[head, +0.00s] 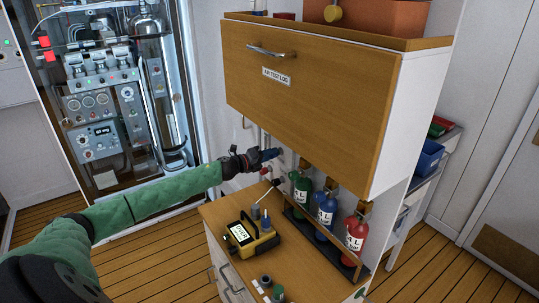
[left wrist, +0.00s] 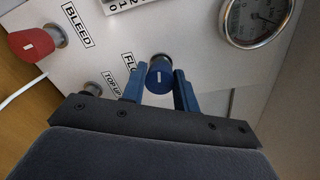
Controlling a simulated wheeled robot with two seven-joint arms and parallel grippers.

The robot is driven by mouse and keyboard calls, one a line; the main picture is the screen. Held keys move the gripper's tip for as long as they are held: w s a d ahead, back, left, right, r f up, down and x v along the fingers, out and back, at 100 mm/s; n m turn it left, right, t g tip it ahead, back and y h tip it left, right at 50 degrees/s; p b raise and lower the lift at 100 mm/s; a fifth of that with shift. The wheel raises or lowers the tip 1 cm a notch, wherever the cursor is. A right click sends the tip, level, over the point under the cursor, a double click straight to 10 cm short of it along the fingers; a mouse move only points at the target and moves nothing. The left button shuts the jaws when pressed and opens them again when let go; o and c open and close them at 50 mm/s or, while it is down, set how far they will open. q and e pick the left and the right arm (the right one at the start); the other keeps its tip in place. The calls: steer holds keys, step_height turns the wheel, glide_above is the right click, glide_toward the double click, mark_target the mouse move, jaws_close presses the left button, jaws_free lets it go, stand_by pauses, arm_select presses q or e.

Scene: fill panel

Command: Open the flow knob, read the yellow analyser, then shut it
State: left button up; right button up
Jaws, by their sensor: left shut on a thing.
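The blue flow knob (left wrist: 161,76) sits on a pale panel in the left wrist view, with a white mark on its face. Its label is partly covered and shows only "FLO". My left gripper (left wrist: 161,82) has its blue fingers on either side of the knob and is shut on it. In the head view my left gripper (head: 266,156) reaches under the wooden cabinet, and the knob is hard to make out there. My right gripper is not in view.
A red BLEED knob (left wrist: 32,45) and a round gauge (left wrist: 257,20) flank the flow knob. Green (head: 301,191), blue (head: 326,208) and red (head: 355,232) bottles stand in a rack right of the analyser. The "AIR TEST LOG" cabinet (head: 330,110) overhangs the counter.

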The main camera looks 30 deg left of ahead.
arm_select(q)
steer(key=shift+n, duration=0.3)
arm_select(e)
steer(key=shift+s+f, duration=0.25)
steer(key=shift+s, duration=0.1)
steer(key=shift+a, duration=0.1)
arm_select(q)
steer(key=o, duration=1)
steer(key=shift+a, duration=0.1)
steer(key=shift+s+f, duration=0.1)
steer(key=shift+s, duration=0.05)
steer(key=shift+b+v, duration=1.75)
steer(key=shift+v, duration=2)
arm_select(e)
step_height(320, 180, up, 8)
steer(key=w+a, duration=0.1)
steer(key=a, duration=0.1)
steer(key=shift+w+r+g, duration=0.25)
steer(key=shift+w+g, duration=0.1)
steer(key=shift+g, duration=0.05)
arm_select(q)
steer(key=shift+a, duration=0.1)
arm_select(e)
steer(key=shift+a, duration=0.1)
